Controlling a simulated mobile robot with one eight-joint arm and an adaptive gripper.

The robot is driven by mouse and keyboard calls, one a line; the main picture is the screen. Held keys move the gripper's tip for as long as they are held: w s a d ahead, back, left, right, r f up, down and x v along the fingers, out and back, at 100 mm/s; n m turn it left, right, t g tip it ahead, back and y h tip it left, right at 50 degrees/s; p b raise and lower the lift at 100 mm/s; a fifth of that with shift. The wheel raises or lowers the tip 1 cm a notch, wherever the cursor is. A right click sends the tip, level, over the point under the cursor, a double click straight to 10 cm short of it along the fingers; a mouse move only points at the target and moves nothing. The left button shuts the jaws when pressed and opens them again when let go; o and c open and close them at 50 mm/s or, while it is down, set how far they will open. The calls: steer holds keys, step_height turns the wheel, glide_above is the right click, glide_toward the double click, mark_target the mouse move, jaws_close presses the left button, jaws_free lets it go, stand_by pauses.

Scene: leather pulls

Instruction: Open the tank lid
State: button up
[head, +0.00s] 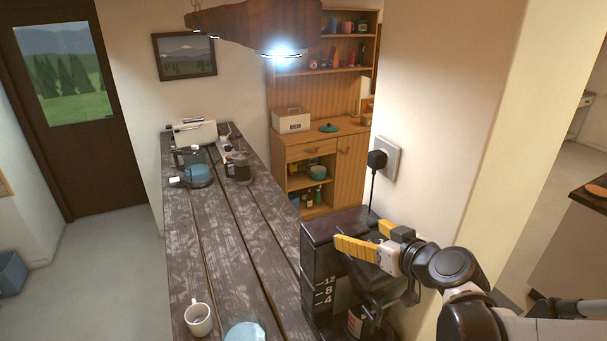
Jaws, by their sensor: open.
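A black coffee machine (316,262) stands against the wall at the right end of the wooden counter. Its tank (325,290) has white level marks, with 12, 8 and 4 readable. The machine's dark flat top (335,218), where the tank lid appears to be, looks shut, though its edges are hard to make out. My gripper (362,236) has yellow fingers, is open and appears empty. It is at the machine's upper right side and covers part of it. I cannot tell whether it touches the machine.
A black plug (376,159) with a cord sits in the wall socket behind the machine. A white mug (199,319) and a pale blue round item (245,332) are on the near counter. A toaster (194,133) and glass jugs (198,170) stand at the far end. The counter's middle is clear.

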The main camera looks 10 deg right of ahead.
mark_target(346, 225)
steer(key=shift+x, duration=1.2)
